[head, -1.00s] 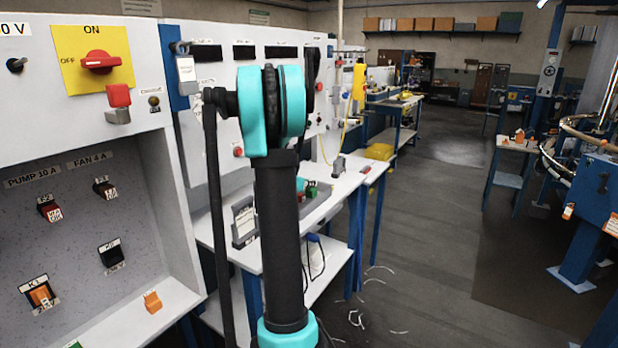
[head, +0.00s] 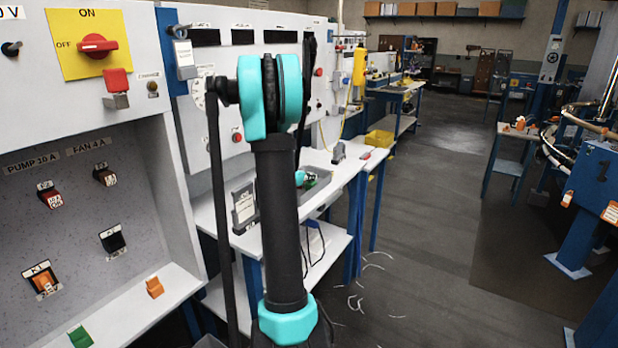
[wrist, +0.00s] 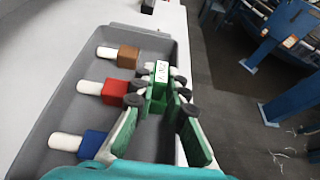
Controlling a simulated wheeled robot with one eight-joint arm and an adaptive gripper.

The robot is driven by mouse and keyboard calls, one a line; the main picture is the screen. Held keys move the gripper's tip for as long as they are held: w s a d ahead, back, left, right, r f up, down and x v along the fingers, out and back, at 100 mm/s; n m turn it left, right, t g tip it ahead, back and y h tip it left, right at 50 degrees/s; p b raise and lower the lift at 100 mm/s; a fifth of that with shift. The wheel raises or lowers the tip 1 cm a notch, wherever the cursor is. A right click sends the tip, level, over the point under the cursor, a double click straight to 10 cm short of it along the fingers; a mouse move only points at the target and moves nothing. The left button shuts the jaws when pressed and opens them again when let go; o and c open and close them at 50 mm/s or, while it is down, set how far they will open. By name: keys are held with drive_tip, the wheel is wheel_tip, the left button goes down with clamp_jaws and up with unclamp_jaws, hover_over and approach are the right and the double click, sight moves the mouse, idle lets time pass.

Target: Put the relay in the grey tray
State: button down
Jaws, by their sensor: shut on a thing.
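My gripper (wrist: 160,94) is shut on a green block with a white label (wrist: 162,72), which seems to be the relay. It holds the block over the right side of the grey tray (wrist: 78,114), near that wall. I cannot tell whether the block touches the tray floor. In the tray, left of the gripper, lie a brown block (wrist: 128,57), a red block (wrist: 116,92) and a blue block (wrist: 92,144), each with a white cylinder on its left. In the head view my arm hides most of the gripper and tray.
The tray stands on a white bench, with open floor to its right. An orange block (head: 154,288) and a green block (head: 80,337) lie on the cabinet's ledge at left. A yellow bin (head: 379,139) stands farther back.

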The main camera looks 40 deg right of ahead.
drive_tip(key=shift+f, duration=0.2)
drive_tip(key=c, duration=1.5)
unclamp_jaws()
drive_tip(key=shift+o, duration=0.2)
drive_tip(key=shift+v, duration=3.75)
